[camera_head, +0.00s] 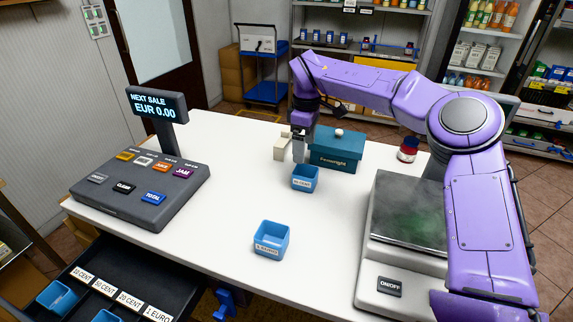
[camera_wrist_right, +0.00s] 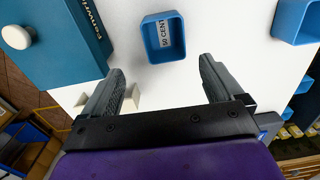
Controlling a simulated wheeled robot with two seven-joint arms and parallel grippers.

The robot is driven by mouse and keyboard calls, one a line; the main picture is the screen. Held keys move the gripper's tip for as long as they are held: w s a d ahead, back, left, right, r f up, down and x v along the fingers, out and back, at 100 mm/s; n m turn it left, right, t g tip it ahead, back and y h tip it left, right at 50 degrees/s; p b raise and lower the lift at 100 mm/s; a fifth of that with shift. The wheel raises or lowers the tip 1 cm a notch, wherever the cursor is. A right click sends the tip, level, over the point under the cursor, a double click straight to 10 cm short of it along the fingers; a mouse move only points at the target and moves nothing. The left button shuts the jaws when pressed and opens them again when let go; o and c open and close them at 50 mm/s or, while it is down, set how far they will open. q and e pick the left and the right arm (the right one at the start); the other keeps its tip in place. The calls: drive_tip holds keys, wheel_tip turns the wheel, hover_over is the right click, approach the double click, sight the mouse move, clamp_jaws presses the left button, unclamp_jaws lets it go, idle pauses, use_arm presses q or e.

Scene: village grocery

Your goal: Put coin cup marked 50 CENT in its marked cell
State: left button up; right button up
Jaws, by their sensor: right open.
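The blue coin cup marked 50 CENT (camera_wrist_right: 155,50) stands upright on the white counter, just beyond my fingertips in the right wrist view. In the head view this cup (camera_head: 305,184) is just below my right gripper (camera_head: 299,158). My right gripper (camera_wrist_right: 162,66) is open and empty, its fingers apart on the near side of the cup and not closed on it. The black drawer (camera_head: 180,276) at the lower left has cell labels, including a 50 CENT label (camera_head: 104,287). Most of that cell's inside is outside the picture. My left gripper is not in view.
Another blue cup (camera_head: 271,240) stands nearer on the counter. A teal box (camera_head: 337,152) and a small cream block (camera_head: 281,150) are close to my right gripper. The register (camera_head: 145,190) is at left, the scale (camera_head: 408,222) at right. A blue cup (camera_head: 55,297) sits in the drawer.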

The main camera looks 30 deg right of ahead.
sight(304, 174)
drive_tip(key=s+f, duration=0.1)
drive_tip(key=f, duration=0.1)
drive_tip(key=s+f+p, duration=0.1)
drive_tip(key=s+f, duration=0.1)
drive_tip(key=shift+s+d+f+p, duration=0.1)
drive_tip(key=shift+s+p, duration=0.05)
drive_tip(key=shift+p, duration=0.15)
drive_tip(key=shift+f+p, duration=0.55)
drive_tip(key=shift+f, duration=0.2)
drive_tip(key=w+f, duration=0.1)
drive_tip(key=f, duration=0.2)
drive_tip(key=w+f, duration=0.1)
drive_tip(key=shift+w+f, duration=0.3)
drive_tip(key=shift+w, duration=0.05)
drive_tip(key=shift+s+r, duration=0.3)
drive_tip(key=shift+s, duration=0.2)
drive_tip(key=shift+c, duration=0.6)
drive_tip(key=shift+s+r, duration=0.1)
drive_tip(key=c, duration=1)
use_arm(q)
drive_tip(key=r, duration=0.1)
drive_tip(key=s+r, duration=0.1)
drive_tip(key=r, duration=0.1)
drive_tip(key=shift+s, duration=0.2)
